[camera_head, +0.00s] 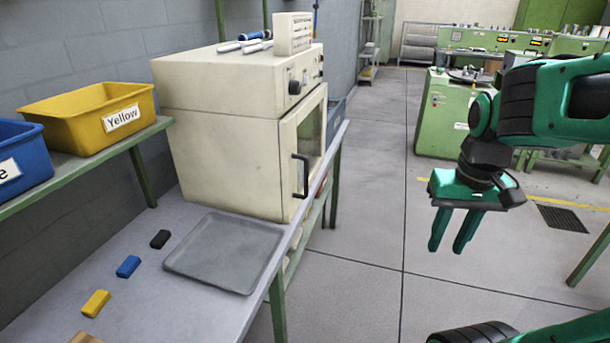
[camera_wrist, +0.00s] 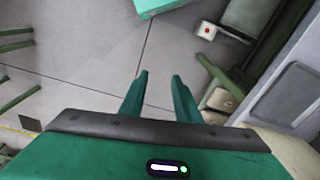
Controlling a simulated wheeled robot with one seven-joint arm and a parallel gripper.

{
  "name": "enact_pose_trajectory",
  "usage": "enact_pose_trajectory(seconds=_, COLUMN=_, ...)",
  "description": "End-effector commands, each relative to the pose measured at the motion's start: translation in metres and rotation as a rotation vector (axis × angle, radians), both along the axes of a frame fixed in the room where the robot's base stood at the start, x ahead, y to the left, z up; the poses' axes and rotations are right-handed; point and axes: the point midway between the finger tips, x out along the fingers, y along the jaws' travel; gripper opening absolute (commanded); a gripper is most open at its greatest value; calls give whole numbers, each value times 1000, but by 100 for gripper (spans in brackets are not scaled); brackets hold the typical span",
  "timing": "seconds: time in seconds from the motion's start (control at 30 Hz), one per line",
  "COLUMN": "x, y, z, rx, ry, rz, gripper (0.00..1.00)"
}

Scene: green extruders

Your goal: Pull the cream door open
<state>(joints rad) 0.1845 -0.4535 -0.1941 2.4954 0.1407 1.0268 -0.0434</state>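The cream door (camera_head: 304,150) is on the front of a cream oven-like cabinet (camera_head: 222,140) that stands on the bench. The door has a window and a black vertical handle (camera_head: 301,176); it looks closed in the head view. My gripper (camera_head: 452,248) hangs over the floor to the right of the bench, well apart from the handle, with its fingers pointing down. Its two fingers are parted with nothing between them. In the wrist view my gripper (camera_wrist: 159,76) also shows a clear gap between the fingertips. I cannot make out the door handle in the wrist view.
A grey tray (camera_head: 224,252) lies on the bench in front of the cabinet, with black, blue and yellow blocks (camera_head: 96,303) to its left. A yellow bin (camera_head: 88,116) sits on the shelf. The floor (camera_head: 365,215) between bench and gripper is clear. Green machines stand behind.

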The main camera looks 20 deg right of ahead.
Motion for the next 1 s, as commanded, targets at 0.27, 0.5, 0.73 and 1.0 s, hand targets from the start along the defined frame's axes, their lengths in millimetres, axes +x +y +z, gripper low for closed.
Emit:
enact_pose_trajectory(seconds=0.27, x=186, y=61, z=50, rx=-44, ry=-188, rz=448, gripper=30)
enact_pose_trajectory(seconds=0.5, x=284, y=141, z=74, rx=-39, ry=-320, rz=725, gripper=30)
enact_pose_trajectory(seconds=0.73, x=307, y=164, z=72, rx=-32, ry=-353, rz=791, gripper=30)
enact_pose_trajectory(seconds=1.0, x=321, y=168, z=32, rx=-32, ry=-350, rz=788, gripper=30)
